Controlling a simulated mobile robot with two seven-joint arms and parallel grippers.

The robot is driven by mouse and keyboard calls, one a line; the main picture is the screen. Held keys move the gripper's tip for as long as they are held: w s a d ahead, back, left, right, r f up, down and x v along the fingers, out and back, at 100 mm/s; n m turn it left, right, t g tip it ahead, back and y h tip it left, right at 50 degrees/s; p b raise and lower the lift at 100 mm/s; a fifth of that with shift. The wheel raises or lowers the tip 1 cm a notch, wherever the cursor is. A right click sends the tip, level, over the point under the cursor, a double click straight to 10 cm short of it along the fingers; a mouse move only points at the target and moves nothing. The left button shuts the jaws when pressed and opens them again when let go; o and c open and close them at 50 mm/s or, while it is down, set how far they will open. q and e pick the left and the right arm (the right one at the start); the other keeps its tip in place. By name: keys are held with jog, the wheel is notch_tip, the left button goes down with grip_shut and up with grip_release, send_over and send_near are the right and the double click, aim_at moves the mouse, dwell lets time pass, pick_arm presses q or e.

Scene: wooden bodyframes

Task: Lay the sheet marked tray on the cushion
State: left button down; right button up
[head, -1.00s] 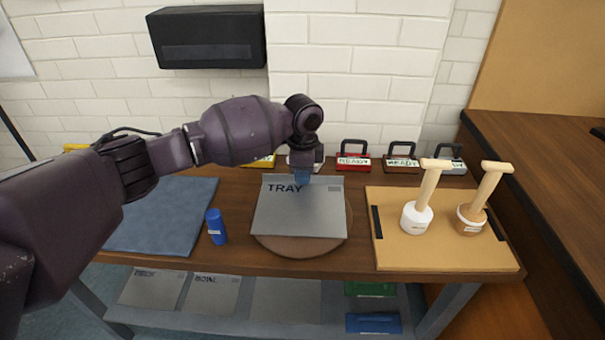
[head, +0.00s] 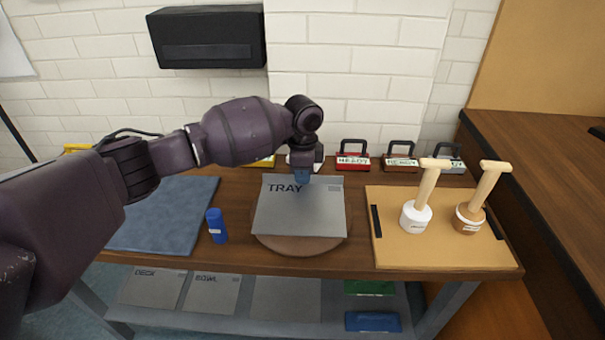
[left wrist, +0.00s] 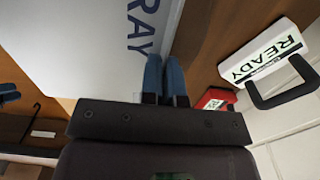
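The grey sheet marked TRAY (head: 300,212) is over the round brown cushion (head: 300,246) on the workbench. The cushion's near rim shows below the sheet; the rest is hidden, and I cannot tell whether they touch. My left gripper (head: 302,179) is at the sheet's far edge, pointing down. In the left wrist view its blue fingers (left wrist: 166,80) are close together, with the edge of the pale sheet (left wrist: 90,45) running in between them. The left gripper looks shut on the sheet. My right gripper is not in view.
A board (head: 440,255) with two wooden-handled tools stands right. Red (head: 353,162) and other READY-tagged blocks line the back. More sheets (head: 215,293) lie on the lower shelf.

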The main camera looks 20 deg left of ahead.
pick_arm(q)
jog(key=c, duration=0.7)
grip_release()
jog(key=shift+r, duration=0.15)
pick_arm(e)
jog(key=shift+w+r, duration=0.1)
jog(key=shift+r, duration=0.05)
pick_arm(q)
jog(key=shift+r+p, duration=1.85)
jog(key=shift+r, duration=1.55)
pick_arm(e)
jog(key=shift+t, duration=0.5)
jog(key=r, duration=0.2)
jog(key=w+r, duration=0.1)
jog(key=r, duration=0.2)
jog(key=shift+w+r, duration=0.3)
pick_arm(q)
jog(key=shift+f, duration=0.1)
